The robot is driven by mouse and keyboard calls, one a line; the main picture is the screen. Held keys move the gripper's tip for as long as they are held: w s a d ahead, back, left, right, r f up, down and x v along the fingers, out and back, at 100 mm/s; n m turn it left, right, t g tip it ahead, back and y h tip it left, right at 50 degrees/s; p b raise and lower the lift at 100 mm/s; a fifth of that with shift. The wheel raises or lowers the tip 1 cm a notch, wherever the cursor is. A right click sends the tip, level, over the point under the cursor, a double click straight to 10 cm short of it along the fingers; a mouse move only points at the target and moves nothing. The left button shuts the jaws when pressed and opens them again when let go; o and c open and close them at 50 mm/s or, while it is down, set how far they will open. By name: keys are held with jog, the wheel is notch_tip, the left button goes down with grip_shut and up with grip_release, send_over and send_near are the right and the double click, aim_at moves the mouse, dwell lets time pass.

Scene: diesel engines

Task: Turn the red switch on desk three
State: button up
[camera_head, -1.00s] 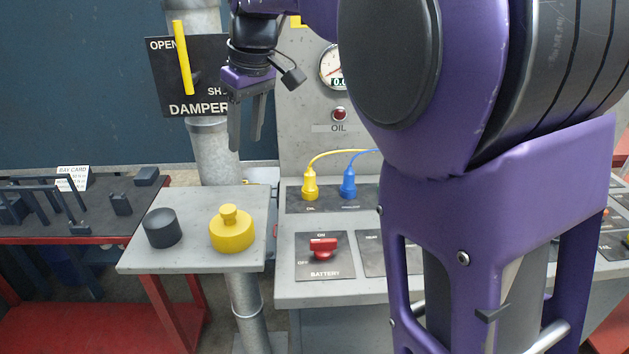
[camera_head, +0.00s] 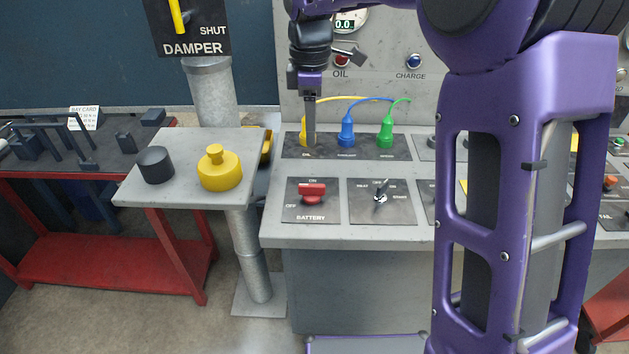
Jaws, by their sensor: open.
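The red switch (camera_head: 313,193) is a rotary handle on a dark plate marked ON, OFF and BATTERY. It sits at the left front of the grey desk (camera_head: 350,236); no desk number is readable. Its handle lies crosswise in the picture. My gripper (camera_head: 310,140) points down behind the switch, in front of the yellow plug (camera_head: 303,132), which it partly hides. The jaws are open and seen edge-on, with nothing between them. The gripper is apart from the switch; its height above the desk is hard to judge.
A start key switch (camera_head: 380,194) is right of the red switch. Blue (camera_head: 346,132) and green (camera_head: 387,132) plugs with cables stand behind. At left, a small stand (camera_head: 190,193) holds a black knob (camera_head: 155,166) and a yellow knob (camera_head: 219,170). My arm hides the desk's right part.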

aim_at(312, 185)
notch_tip(312, 185, down, 15)
jog(key=shift+r+b, duration=0.2)
jog(key=shift+b, duration=0.55)
grip_shut()
